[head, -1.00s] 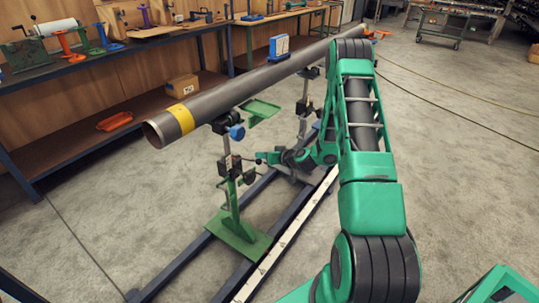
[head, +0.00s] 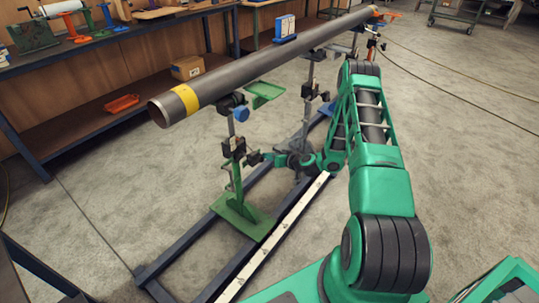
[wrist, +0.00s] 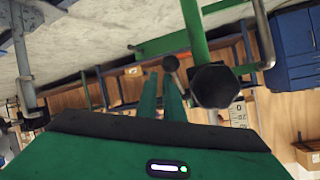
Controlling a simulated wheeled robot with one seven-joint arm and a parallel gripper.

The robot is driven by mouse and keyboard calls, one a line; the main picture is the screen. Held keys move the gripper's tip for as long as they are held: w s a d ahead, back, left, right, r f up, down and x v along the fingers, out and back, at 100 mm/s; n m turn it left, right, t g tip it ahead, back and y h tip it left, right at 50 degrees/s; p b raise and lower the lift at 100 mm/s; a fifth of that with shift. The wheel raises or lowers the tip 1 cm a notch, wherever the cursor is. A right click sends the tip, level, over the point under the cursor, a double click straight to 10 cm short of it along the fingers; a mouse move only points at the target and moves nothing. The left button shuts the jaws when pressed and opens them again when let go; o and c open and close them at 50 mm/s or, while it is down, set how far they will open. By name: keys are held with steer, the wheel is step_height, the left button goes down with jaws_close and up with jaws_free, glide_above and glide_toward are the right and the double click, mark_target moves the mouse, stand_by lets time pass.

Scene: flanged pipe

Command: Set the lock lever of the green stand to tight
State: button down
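The green stand (head: 238,205) rises from a green base plate on the floor rails and holds up the near end of the grey pipe (head: 245,70). My gripper (head: 254,159) is close to the right of its post, at about mid height. In the wrist view my two green fingers (wrist: 161,90) point up the picture with a narrow gap between them and nothing clearly held. A lever with a dark ball knob (wrist: 171,63) lies just beyond the right fingertip, beside a big dark hex-shaped head (wrist: 213,85). I cannot tell whether finger and knob touch.
A second stand (head: 307,100) supports the pipe farther back, close to my arm. A green tray (head: 265,92) juts out below the pipe. Dark floor rails (head: 170,262) and a pale strip (head: 275,238) run beneath. A workbench (head: 60,60) lines the wall; floor at right is open.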

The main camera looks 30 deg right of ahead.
steer(key=shift+s+a+f, duration=0.3)
steer(key=shift+a+f, duration=0.25)
steer(key=shift+a, duration=0.2)
steer(key=shift+w+f, duration=0.25)
steer(key=shift+f, duration=0.05)
steer(key=shift+a, duration=0.1)
steer(key=shift+w, duration=0.15)
steer(key=d+r, duration=0.4)
steer(key=r, duration=0.1)
steer(key=s+d+f, duration=0.2)
steer(key=s+f, duration=0.2)
steer(key=s, duration=0.4)
steer(key=shift+f, duration=0.2)
steer(key=shift+d, duration=0.15)
